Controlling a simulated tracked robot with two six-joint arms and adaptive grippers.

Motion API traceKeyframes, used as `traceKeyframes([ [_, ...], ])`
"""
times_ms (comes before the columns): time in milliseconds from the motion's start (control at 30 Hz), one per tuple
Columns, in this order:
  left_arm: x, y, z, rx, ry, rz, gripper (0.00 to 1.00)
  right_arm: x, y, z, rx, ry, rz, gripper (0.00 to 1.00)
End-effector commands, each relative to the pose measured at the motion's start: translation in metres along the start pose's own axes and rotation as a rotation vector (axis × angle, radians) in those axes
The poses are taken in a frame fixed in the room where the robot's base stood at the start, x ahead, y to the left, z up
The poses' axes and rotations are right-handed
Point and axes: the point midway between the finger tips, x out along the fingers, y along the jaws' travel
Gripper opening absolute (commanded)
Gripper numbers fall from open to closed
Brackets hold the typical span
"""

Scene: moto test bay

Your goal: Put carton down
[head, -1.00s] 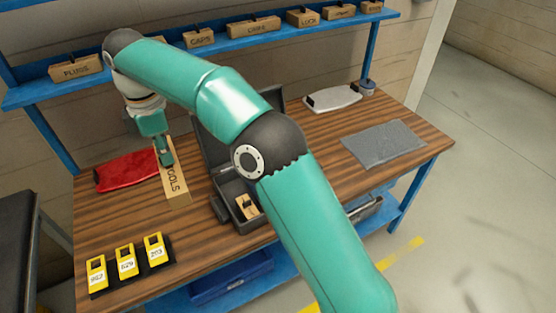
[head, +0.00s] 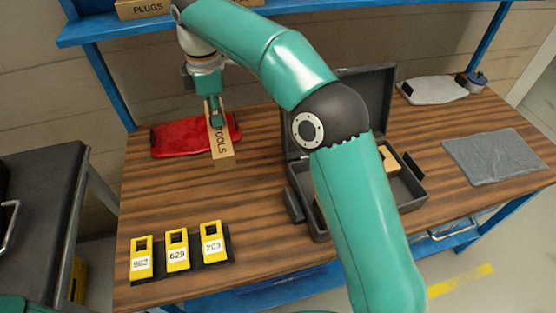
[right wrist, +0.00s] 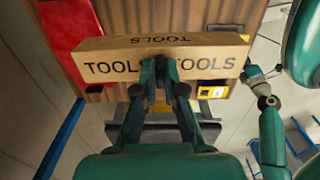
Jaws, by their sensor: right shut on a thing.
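The carton is a long tan box marked TOOLS (head: 224,152). In the head view it is over the back left of the wooden bench, at the red mat. My right gripper (head: 217,118) is shut on it near its far part. In the right wrist view the carton (right wrist: 105,62) lies across the fingers (right wrist: 160,68). I cannot tell whether its underside touches the bench or mat. What looks like my left arm's end (right wrist: 262,76) shows small at the right of the wrist view; its jaw state is unclear.
The red mat (head: 170,139) lies at the back left. Yellow numbered holders (head: 177,254) stand at the front left. An open black case (head: 410,196) is right of the carton, partly behind my arm. A grey mat (head: 495,160) lies at the right. Bare bench lies before the carton.

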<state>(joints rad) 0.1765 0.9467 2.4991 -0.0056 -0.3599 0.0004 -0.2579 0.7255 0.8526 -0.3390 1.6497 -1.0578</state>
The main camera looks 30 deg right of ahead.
Motion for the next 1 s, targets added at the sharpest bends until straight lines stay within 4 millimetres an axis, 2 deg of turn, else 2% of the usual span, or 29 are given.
traceKeyframes([
  [167, 0.007, -0.003, 0.000, 0.000, 0.001, 0.000, 0.47, 0.020, 0.000, 0.006, 0.010, -0.001, -0.001, 0.00],
  [333, 0.016, -0.006, 0.000, 0.000, 0.000, 0.000, 0.47, 0.063, -0.001, 0.008, 0.013, -0.003, -0.005, 0.00],
  [600, 0.018, -0.007, 0.000, 0.000, 0.001, 0.000, 0.47, 0.129, 0.000, 0.008, 0.015, -0.001, -0.003, 0.00],
  [700, 0.018, -0.007, 0.000, 0.000, 0.001, 0.000, 0.47, 0.145, -0.001, 0.008, 0.013, 0.000, -0.002, 0.00],
  [1000, 0.018, -0.007, 0.000, 0.000, 0.001, 0.000, 0.47, 0.171, 0.000, 0.008, 0.014, -0.001, -0.003, 0.00],
])
